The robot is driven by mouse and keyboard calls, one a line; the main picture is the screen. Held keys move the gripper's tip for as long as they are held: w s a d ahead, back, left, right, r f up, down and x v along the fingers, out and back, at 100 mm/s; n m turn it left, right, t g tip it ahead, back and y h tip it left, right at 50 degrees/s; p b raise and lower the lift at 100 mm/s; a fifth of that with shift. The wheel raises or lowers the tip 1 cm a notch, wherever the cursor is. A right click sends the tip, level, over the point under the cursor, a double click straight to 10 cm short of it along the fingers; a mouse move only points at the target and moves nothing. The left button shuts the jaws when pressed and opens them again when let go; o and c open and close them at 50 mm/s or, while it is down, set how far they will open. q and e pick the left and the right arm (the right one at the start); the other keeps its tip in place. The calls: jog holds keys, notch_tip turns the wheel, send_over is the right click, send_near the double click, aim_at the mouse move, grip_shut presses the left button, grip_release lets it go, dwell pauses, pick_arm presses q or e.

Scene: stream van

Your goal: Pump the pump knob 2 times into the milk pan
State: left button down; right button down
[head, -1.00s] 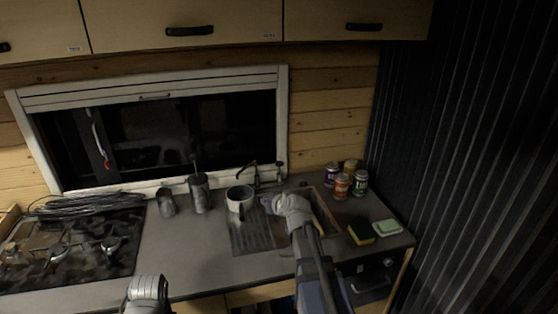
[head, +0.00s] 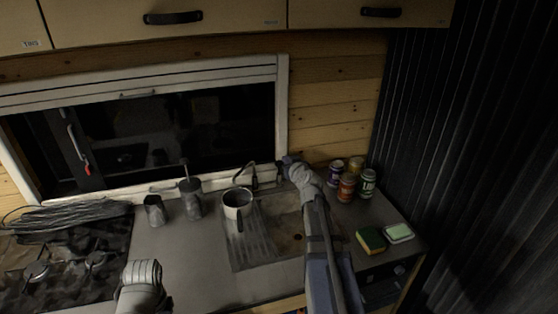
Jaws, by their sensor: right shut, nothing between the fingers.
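The milk pan (head: 238,212) is a light pan with a dark interior and a dark handle pointing to the front. It stands on the ribbed drainboard left of the sink, near a dark curved spout (head: 253,174). The pump knob (head: 279,169) is a small dark shape right of the spout, at the back of the counter. My right gripper (head: 289,159) is shut and empty, close beside the knob. I cannot tell whether they touch. My left arm shows at the bottom left, but its gripper is not visible.
Two dark metal vessels (head: 190,198) (head: 154,210) stand left of the pan. The stove (head: 70,265) and a cable coil (head: 75,219) are farther left. Several cans (head: 347,187) and a sponge (head: 370,240) are right of the sink (head: 284,230). The front counter is clear.

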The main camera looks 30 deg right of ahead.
jog(key=shift+w+f, duration=0.1)
jog(key=shift+w, duration=0.1)
jog(key=b, duration=0.3)
send_over(279, 164)
notch_tip(279, 164, down, 3)
jog(key=shift+s+a+f+b, duration=0.1)
jog(key=shift+s+f+b, duration=0.2)
jog(key=shift+f+b, duration=0.65)
jog(key=shift+s+f+b, duration=0.25)
jog(key=shift+f+b, duration=0.65)
jog(key=shift+b, duration=0.05)
